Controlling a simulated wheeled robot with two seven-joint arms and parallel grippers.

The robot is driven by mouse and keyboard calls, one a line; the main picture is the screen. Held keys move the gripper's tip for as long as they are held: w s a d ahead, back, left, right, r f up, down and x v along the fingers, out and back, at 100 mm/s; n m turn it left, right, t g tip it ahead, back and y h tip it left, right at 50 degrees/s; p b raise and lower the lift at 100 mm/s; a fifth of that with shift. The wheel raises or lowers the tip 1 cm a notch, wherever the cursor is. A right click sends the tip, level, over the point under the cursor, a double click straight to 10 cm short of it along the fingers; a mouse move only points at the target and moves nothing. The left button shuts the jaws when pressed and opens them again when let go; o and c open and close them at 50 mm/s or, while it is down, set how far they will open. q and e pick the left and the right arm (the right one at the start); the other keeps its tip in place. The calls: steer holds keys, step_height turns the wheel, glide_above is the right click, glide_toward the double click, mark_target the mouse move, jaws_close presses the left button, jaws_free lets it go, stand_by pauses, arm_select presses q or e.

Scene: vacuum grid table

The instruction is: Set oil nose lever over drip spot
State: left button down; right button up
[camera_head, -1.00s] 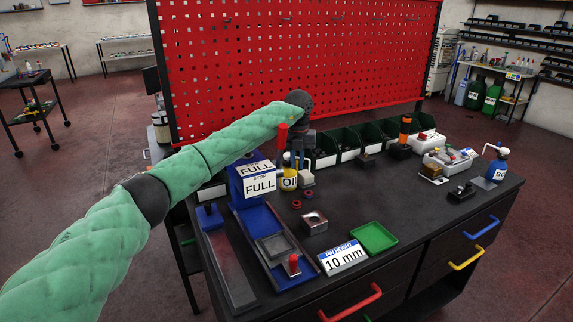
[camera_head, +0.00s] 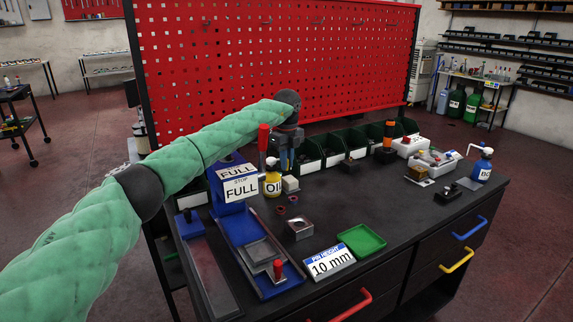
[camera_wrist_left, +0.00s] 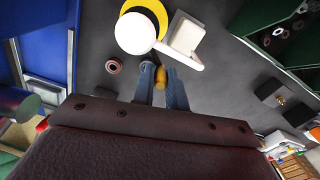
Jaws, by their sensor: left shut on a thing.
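The oil bottle (camera_head: 272,185) is yellow with a white top and an OIL label. It stands upright on the dark table beside a small white block (camera_head: 291,184). In the left wrist view the bottle's white top (camera_wrist_left: 135,33) has a white nose reaching toward my fingers. My left gripper (camera_head: 287,160) is just right of the bottle's top. In the left wrist view its blue fingers (camera_wrist_left: 164,80) are shut on a small yellow piece (camera_wrist_left: 160,77) by the nose, apparently the nose lever. I cannot make out a drip spot. My right gripper is not in view.
Two dark red rings (camera_head: 281,209) lie before the bottle. A blue stand with FULL signs (camera_head: 240,187) is close on its left, and a red-handled upright (camera_head: 263,140) stands behind. Green bins (camera_head: 335,150) line the back. A metal block (camera_head: 299,228) and a green tray (camera_head: 362,240) lie in front.

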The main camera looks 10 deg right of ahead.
arm_select(q)
steer(key=shift+w+a+f+n, duration=0.1)
steer(key=shift+f+n, duration=0.15)
steer(key=shift+n, duration=0.05)
